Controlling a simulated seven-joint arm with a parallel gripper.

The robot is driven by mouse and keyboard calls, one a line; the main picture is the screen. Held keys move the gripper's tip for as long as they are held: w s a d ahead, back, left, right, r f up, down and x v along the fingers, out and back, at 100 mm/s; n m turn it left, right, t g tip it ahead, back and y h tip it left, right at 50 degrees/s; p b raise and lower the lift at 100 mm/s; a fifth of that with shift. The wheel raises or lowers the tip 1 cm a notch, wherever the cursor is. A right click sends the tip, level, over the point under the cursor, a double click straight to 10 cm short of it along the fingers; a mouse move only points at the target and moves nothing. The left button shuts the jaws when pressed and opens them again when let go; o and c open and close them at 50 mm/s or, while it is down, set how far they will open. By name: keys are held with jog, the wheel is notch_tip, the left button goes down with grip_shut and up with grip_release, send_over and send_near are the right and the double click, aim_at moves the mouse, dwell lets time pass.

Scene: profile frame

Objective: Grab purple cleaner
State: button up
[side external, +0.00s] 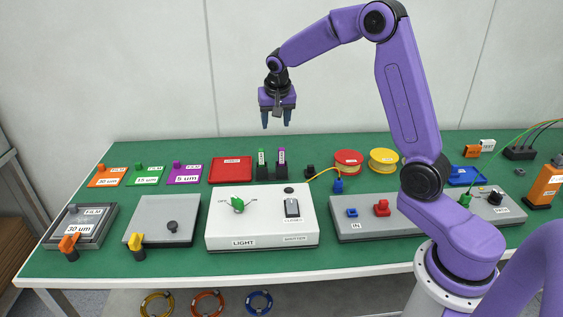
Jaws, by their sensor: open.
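The purple cleaner (282,158) is a small upright stick with a white label. It stands in a black holder near the back middle of the green table, just right of a similar green stick (261,158). The print on both is too small to read. My gripper (278,123) points down, open and empty. In the picture it is above the two sticks, clearly apart from them.
A white LIGHT box (262,242) stands in front of the sticks. A red tray (231,169) lies to their left. A red spool (348,160) and a yellow spool (383,158) stand to their right. Purple, green and orange film plates lie further left.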

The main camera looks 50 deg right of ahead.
jog(key=w+d+m, duration=0.1)
jog(key=d, duration=0.2)
send_near(281, 148)
jog(key=x, duration=0.5)
jog(key=shift+w+a+f, duration=0.2)
jog(key=shift+a+f, duration=0.1)
jog(key=shift+s+d+x, duration=0.15)
jog(key=shift+x, duration=1.15)
jog(key=shift+s+d+x, duration=0.1)
jog(key=shift+d+x, duration=0.1)
jog(key=shift+x, duration=1.05)
grip_shut()
